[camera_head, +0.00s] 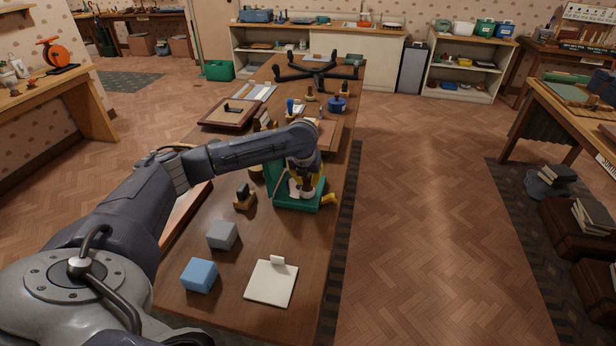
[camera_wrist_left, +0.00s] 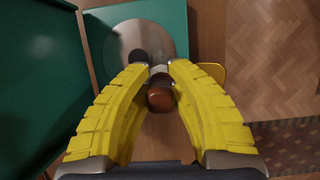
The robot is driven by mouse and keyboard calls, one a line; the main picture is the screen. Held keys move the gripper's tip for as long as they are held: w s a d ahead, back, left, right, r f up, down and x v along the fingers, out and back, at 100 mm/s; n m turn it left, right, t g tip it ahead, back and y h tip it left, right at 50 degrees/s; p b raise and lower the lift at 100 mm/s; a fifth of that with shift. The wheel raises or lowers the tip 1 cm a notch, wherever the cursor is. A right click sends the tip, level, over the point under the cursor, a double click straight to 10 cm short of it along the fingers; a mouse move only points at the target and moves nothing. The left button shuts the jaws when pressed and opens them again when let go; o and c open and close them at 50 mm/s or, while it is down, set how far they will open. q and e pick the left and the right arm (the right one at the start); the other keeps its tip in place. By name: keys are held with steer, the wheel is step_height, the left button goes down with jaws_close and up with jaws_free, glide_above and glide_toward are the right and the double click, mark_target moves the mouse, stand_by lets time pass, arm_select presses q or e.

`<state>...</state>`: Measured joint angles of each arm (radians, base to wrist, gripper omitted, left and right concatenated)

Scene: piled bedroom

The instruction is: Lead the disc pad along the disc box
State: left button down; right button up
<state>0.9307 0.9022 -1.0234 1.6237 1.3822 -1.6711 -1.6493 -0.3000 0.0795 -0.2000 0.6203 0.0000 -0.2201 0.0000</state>
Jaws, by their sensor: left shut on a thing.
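The disc box (camera_head: 296,203) is green and sits open on the wooden table, with an upright green panel at its left side. In the left wrist view its green surface (camera_wrist_left: 175,12) lies under a round grey metal disc (camera_wrist_left: 165,35). My left gripper (camera_head: 306,193) reaches down over the box. Its yellow fingers (camera_wrist_left: 158,68) are shut on a small piece with a rounded brown knob (camera_wrist_left: 160,99), which I take to be the disc pad. The fingers hide part of it, and I cannot tell whether it touches the disc. My right gripper is not in view.
Near the box are a small stamp-like piece (camera_head: 244,197), a grey block (camera_head: 222,235), a blue block (camera_head: 200,275) and a white board (camera_head: 271,284). Behind it stand a blue pot (camera_head: 337,104) and a dark multi-armed stand (camera_head: 318,70). The table's right edge is close to the box.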

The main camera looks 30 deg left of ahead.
arm_select(q)
steer(key=shift+f, duration=0.3)
stand_by(0.7)
steer(key=shift+w+a, duration=0.55)
steer(key=shift+w, duration=0.9)
steer(key=shift+w+a, duration=0.6)
steer(key=shift+w, duration=0.9)
steer(key=shift+w+a, duration=0.55)
steer(key=shift+w, duration=0.9)
steer(key=shift+r, duration=1.15)
steer(key=c, duration=1.9)
jaws_free()
jaws_close()
